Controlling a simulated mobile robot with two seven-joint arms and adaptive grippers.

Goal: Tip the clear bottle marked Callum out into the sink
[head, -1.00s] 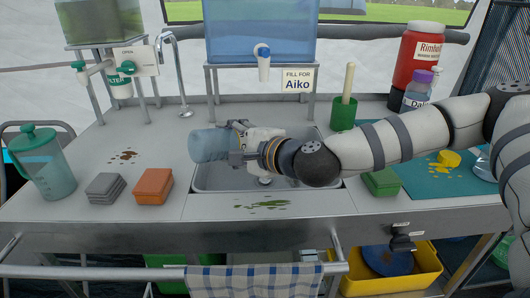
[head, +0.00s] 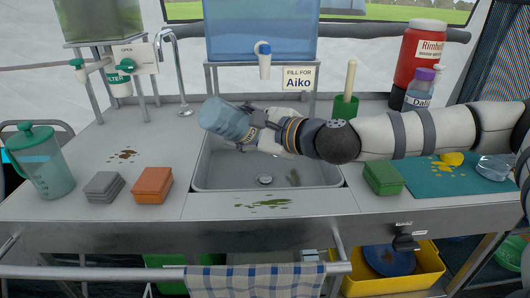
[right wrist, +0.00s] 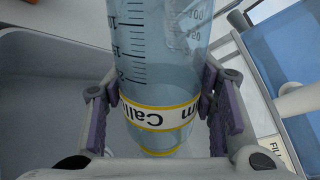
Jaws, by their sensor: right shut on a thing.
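The clear bluish bottle (head: 226,119) is in my right gripper (head: 250,127), held in the air over the back left of the sink (head: 215,180). It lies tilted, its left end higher than the gripped part. In the right wrist view, the bottle (right wrist: 160,50) has measuring marks and a yellow-edged label (right wrist: 160,117) reading part of "Callum", upside down. Both purple-padded fingers of the gripper (right wrist: 165,105) close around it near the label. Its mouth and any liquid flow cannot be made out. My left gripper is not in view.
The sink holds a drain (head: 265,180) and a small brownish scrap (head: 294,177). A tap (head: 182,75) stands behind left. A blue tank (head: 262,30) marked Aiko stands behind. An orange sponge (head: 153,185), a grey one (head: 103,186) and a green one (head: 382,178) flank the sink.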

